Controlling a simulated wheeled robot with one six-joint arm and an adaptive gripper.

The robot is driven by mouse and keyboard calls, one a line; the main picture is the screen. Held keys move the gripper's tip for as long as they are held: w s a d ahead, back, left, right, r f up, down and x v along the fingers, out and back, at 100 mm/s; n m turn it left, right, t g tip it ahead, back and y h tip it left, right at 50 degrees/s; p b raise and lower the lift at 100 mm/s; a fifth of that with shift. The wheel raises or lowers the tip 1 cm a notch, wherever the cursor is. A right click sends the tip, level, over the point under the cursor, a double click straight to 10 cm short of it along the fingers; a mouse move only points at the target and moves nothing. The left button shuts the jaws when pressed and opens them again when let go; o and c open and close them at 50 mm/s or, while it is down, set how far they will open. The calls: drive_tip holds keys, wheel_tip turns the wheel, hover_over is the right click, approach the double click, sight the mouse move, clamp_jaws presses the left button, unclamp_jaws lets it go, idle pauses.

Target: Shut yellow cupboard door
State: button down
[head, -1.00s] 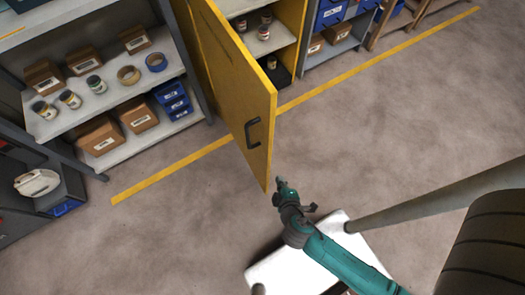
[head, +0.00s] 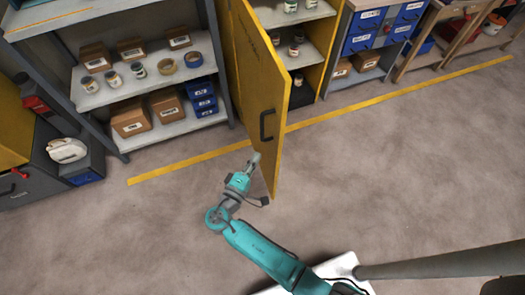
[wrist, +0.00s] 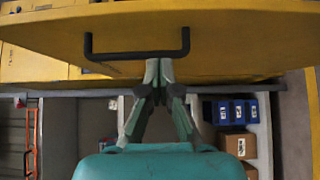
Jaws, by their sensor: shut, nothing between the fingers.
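The yellow cupboard door (head: 258,85) stands open, jutting out from the cupboard (head: 322,45) toward me. Its black handle (head: 266,126) is on the face turned left. My gripper (head: 254,160) is on that side, close to the lower part of the door near its free edge. In the wrist view the shut, empty fingertips (wrist: 158,66) are just by the handle (wrist: 138,55), and the door (wrist: 230,30) fills the top. I cannot tell whether the fingers touch the door.
A grey shelf unit (head: 150,93) with boxes, jars and tape rolls stands left of the door. Blue bins (head: 362,43) are to the right. A yellow floor line (head: 175,167) runs past the units. The floor in front is clear.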

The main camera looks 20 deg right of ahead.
sight(273, 130)
drive_tip(key=x, duration=0.9)
drive_tip(key=shift+w+d, duration=0.15)
